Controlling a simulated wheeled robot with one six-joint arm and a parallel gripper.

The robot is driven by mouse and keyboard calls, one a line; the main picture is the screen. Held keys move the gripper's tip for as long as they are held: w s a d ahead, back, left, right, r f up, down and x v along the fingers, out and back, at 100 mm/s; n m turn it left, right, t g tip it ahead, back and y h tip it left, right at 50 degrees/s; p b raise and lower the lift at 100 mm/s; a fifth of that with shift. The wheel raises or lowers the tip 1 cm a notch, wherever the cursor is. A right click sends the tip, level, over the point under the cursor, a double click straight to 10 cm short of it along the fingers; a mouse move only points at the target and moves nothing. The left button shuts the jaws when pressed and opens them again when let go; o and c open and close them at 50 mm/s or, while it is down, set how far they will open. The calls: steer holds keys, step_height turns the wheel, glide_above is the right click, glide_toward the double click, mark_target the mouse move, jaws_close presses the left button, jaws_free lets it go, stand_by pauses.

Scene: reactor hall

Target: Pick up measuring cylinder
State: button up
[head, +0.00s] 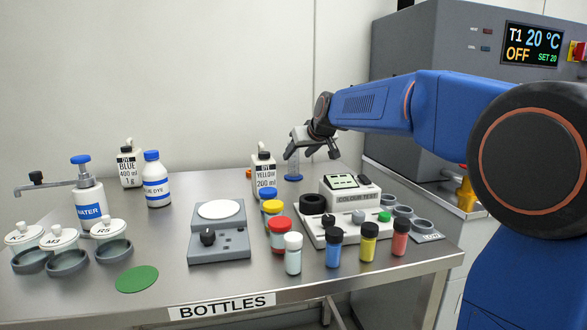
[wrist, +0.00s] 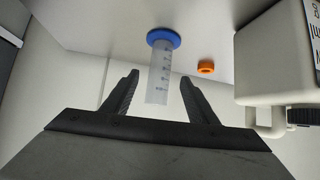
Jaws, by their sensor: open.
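The measuring cylinder (head: 294,164) is a clear tube on a blue round base, upright at the back of the steel bench. In the wrist view the cylinder (wrist: 158,82) shows graduation marks, with its blue base farther off. My gripper (head: 311,155) is at the cylinder's upper part and partly covers it in the head view. In the wrist view my gripper (wrist: 160,77) is open, with one finger on each side of the tube and a visible gap on both sides. How deep the tube sits between the fingers is hard to tell.
The yellow dye bottle (head: 264,172) stands close by on the left; it also shows in the wrist view (wrist: 272,65). A small orange ring (wrist: 206,67) lies near the cylinder. The colour meter (head: 350,191) and several capped vials stand in front. A grey cabinet (head: 430,55) rises behind right.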

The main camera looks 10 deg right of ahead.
mark_target(296, 154)
steer(key=shift+w+r+x, duration=0.1)
steer(key=shift+r+x, duration=0.05)
steer(key=shift+x, duration=1.2)
steer(key=shift+w+r+x, duration=0.1)
steer(key=shift+x, duration=1.25)
steer(key=c, duration=1.2)
